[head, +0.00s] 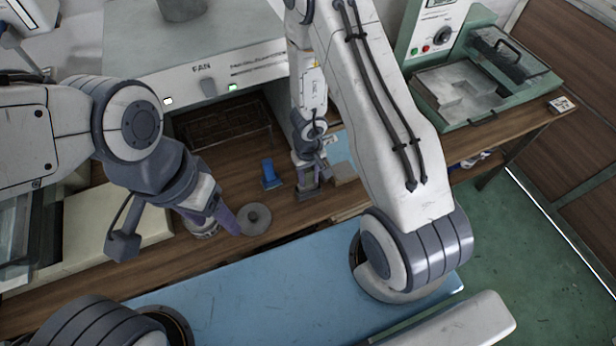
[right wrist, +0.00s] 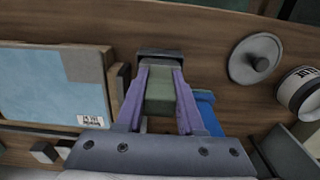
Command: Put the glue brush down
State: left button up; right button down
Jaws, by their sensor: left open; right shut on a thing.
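My right gripper (head: 308,190) is low over the wooden bench. In the right wrist view its purple fingers (right wrist: 160,85) are shut on a grey-green block-like piece (right wrist: 160,105), which I take as the glue brush. A dark end (right wrist: 160,56) shows at the fingertips; I cannot tell whether it touches the bench. My left gripper (head: 228,217) is open and empty, beside a round grey lid (head: 254,218). A white jar (head: 203,232) is partly hidden below it; the jar (right wrist: 302,92) and lid (right wrist: 255,58) also show in the right wrist view.
A blue piece (head: 270,174) stands close left of my right gripper. A light blue panel with a grey corner (right wrist: 40,85) lies on its other side. Bare wood (head: 285,208) shows between the grippers.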

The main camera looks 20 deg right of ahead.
jog(key=shift+f, duration=0.15)
jog(key=c, duration=0.5)
grip_release()
